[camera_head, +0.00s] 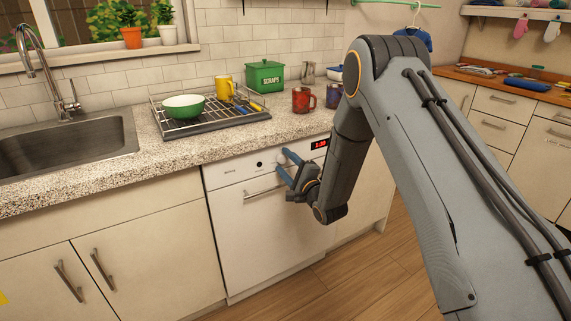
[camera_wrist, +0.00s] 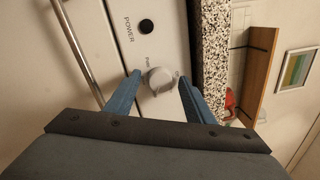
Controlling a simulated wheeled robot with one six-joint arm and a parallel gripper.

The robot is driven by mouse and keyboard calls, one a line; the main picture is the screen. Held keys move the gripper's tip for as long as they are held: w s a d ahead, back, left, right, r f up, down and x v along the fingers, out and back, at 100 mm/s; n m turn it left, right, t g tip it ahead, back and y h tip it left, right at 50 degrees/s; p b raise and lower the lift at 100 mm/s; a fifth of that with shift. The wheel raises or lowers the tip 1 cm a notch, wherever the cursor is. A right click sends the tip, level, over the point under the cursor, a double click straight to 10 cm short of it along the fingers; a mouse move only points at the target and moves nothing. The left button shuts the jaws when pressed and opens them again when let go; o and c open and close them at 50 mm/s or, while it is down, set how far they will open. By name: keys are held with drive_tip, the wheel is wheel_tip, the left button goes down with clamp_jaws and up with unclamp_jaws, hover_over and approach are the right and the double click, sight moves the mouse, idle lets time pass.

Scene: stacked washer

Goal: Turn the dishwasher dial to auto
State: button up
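The white dishwasher (camera_head: 262,230) stands under the counter, with a control strip along its top. Its round grey dial (camera_wrist: 159,79) is on that strip in the wrist view. My gripper (camera_wrist: 156,84) is open, with one blue finger on each side of the dial. I cannot tell whether the fingers touch it. In the head view my gripper (camera_head: 283,161) is at the strip, and its fingers hide part of the dial. The labels by the dial are too small to read, so its setting cannot be told.
A black power button (camera_wrist: 146,26) is beside the dial. The dishwasher's bar handle (camera_head: 264,191) runs below the strip, and a red display (camera_head: 319,144) is to the right. The counter (camera_head: 120,160) overhangs above, holding a dish rack (camera_head: 180,129).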

drive_tip(key=v, duration=0.7)
drive_tip(key=shift+s+d, duration=0.2)
drive_tip(key=shift+s, duration=0.15)
